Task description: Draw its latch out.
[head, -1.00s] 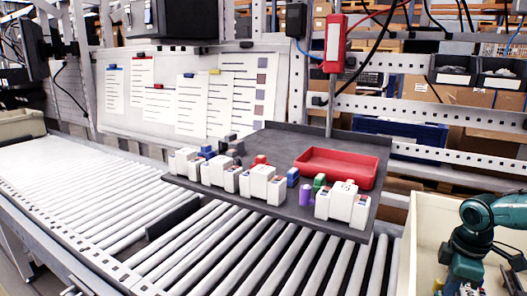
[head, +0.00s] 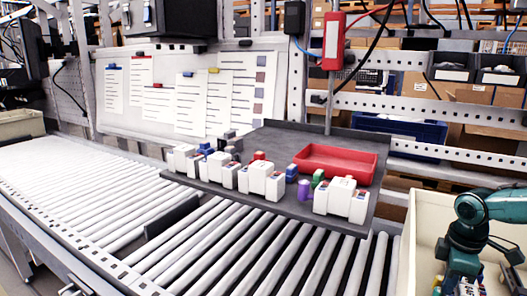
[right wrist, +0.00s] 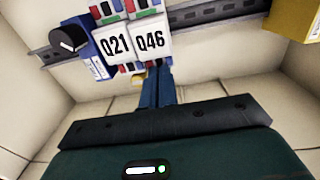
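In the right wrist view, white modules marked Q21 (right wrist: 117,45) and Q46 (right wrist: 150,40) sit side by side on a metal rail (right wrist: 205,20). A blue module (right wrist: 92,55) stands at their left. My right gripper (right wrist: 157,68) has its two blue fingers close together, pointing at the lower edge of Q46. The fingertips overlap that edge in the picture; I cannot tell whether a latch is between them. A small yellow piece (right wrist: 138,80) shows just left of the fingers. In the head view my right arm reaches into the cream bin (head: 425,225). My left gripper is not in view.
A black knob (right wrist: 67,40) is left of the blue module. A yellow block (right wrist: 292,20) is at the upper right. In the head view, a dark tray (head: 240,198) with white modules and a red tray (head: 335,160) stands over the roller conveyor (head: 260,250).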

